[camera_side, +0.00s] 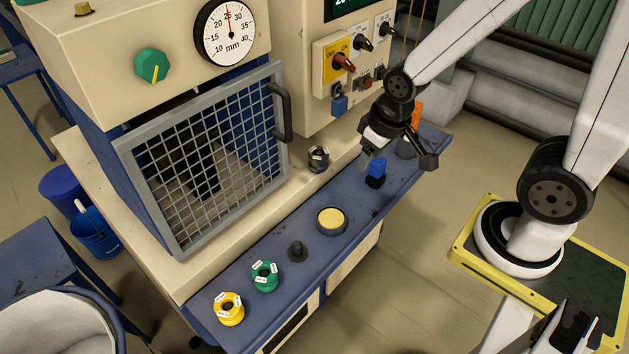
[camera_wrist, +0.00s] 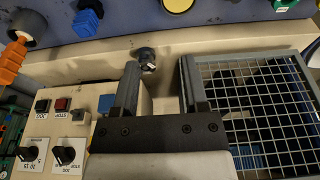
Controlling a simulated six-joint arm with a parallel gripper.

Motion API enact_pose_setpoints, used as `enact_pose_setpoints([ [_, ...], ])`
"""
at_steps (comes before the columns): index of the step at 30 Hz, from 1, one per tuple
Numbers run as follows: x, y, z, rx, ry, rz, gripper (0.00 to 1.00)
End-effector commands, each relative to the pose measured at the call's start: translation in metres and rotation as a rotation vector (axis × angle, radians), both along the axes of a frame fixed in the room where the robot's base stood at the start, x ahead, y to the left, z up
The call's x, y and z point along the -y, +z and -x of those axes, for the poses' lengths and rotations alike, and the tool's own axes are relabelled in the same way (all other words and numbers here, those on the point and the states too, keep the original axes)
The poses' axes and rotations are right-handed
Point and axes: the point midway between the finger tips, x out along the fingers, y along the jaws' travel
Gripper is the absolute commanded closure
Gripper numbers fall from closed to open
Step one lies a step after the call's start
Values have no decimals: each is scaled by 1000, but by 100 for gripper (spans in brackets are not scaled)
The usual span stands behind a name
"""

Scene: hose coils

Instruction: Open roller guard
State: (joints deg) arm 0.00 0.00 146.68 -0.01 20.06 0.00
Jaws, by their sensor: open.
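The roller guard is a grey-framed wire mesh door (camera_side: 205,160), closed over the front of the beige machine in the side view. Its dark curved handle (camera_side: 283,112) is on the right edge of the frame. In the wrist view the mesh guard (camera_wrist: 262,112) fills the right side; I cannot clearly pick out the handle there beside the right finger. My gripper (camera_side: 394,143) is open and empty, above the bench to the right of the guard, apart from the handle. Its two fingers (camera_wrist: 157,88) point toward the bench in the wrist view.
A control panel (camera_side: 345,60) stands behind my gripper.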

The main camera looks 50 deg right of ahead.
Motion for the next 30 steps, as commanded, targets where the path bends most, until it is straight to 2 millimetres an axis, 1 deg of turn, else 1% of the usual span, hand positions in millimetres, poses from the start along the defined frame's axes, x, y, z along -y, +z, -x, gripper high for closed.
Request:
enact_pose_setpoints([
  [14, 0, 0, 0, 0, 0, 0, 43],
  [15, 0, 0, 0, 0, 0, 0, 47],
  [17, 0, 0, 0, -1, 0, 0, 66],
  [18, 0, 0, 0, -4, -2, -1, 78],
  [20, 1, -1, 0, -14, -7, -5, 97],
  [21, 2, -2, 0, -24, -12, -9, 100],
  [26, 5, -9, 2, -114, -49, -51, 100],
  [30, 6, -17, 4, -240, -96, -145, 100],
])
